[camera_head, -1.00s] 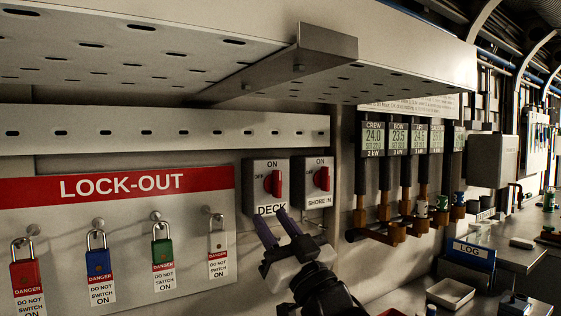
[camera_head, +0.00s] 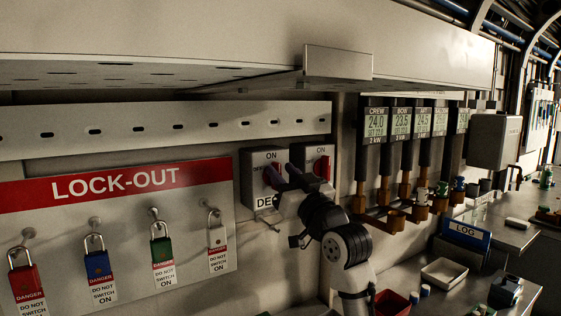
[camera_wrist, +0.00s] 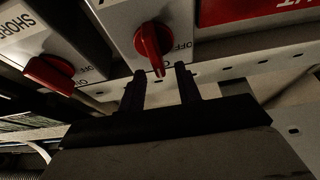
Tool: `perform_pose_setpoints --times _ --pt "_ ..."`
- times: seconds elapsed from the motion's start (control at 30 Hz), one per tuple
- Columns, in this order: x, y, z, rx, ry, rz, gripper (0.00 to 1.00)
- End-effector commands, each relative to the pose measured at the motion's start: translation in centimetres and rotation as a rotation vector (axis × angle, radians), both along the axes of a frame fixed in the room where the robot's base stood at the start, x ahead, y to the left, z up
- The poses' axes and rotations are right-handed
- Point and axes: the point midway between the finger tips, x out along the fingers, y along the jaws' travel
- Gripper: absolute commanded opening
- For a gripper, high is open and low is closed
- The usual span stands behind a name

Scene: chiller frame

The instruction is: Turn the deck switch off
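The deck switch is a pale box (camera_head: 251,168) with a red handle (camera_head: 270,176), marked ON at the top; its DECK label is partly hidden by my gripper. In the wrist view the red handle (camera_wrist: 150,42) points toward my gripper, its tip close to the gap between the fingertips. My gripper (camera_head: 279,174) is at the front of the deck switch. In the wrist view my gripper (camera_wrist: 158,78) is open, its two dark fingers apart on either side of the handle's tip. I cannot tell whether they touch it.
The SHORE IN switch (camera_head: 325,168) with its own red handle sits close to the right. A lock-out board (camera_head: 115,183) with several padlocks hangs left. A shelf (camera_head: 180,75) overhangs above. Display units (camera_head: 375,130) with copper pipes stand right, a tray (camera_head: 444,271) below.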

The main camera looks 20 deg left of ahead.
Motion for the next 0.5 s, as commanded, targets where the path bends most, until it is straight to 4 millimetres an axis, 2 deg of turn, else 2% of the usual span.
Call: perform_pose_setpoints --times 0.13,0.47,0.5 --pt "0.69 1.0 0.55 -0.001 0.0 0.001 0.34" --pt "0.87 1.22 0.54 -0.001 -0.001 0.0 0.34" --pt "0.88 1.2 0.54 -0.001 -0.001 0.0 0.3"
